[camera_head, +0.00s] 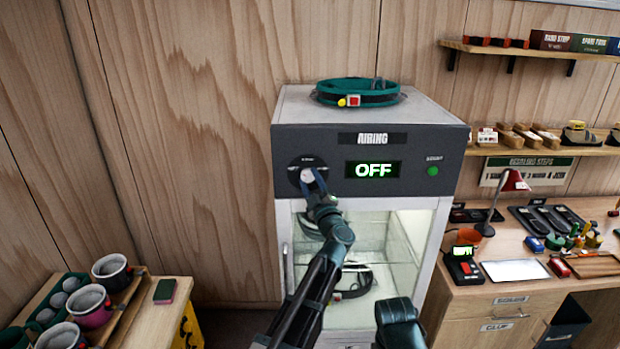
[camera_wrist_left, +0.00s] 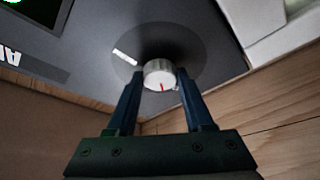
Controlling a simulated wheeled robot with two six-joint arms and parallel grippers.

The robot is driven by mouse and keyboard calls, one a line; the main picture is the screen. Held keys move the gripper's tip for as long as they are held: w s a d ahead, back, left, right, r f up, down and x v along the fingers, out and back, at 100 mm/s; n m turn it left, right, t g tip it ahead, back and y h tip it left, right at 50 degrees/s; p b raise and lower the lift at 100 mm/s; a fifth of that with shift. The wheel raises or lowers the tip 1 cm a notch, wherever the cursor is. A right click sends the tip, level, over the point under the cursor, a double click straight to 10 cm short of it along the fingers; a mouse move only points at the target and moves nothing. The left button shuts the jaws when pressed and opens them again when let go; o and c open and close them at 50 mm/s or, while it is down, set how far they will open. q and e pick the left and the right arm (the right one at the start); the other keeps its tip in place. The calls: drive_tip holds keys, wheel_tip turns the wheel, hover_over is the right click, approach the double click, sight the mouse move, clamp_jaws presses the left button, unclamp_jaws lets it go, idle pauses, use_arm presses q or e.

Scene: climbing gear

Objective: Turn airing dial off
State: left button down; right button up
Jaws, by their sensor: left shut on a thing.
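The airing dial (camera_head: 307,174) is a pale round knob on a dark disc, at the left of the dark front panel of the airing cabinet (camera_head: 288,215). My left gripper (camera_head: 313,182) is shut on the dial and partly covers it in the head view. In the left wrist view the dial (camera_wrist_left: 159,74) is silver with a red mark, between the two blue fingers of my left gripper (camera_wrist_left: 159,82). The display (camera_head: 373,170) reads OFF in lit letters.
A green-lit round button (camera_head: 433,171) is right of the display. A teal harness or belt (camera_head: 358,92) lies on top of the cabinet. A bench (camera_head: 483,300) with tools is at right. Helmets or cups (camera_head: 112,272) stand on a low rack at left.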

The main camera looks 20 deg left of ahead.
use_arm(q)
drive_tip(key=shift+r+n+g+p, duration=0.2)
drive_tip(key=shift+n+g+p, duration=0.35)
drive_tip(key=shift+n, duration=0.85)
drive_tip(key=shift+f, duration=0.1)
drive_tip(key=shift+c, duration=1.4)
unclamp_jaws()
drive_tip(key=b+v, duration=0.2)
drive_tip(key=v, duration=1.2)
drive_tip(key=shift+w, duration=0.2)
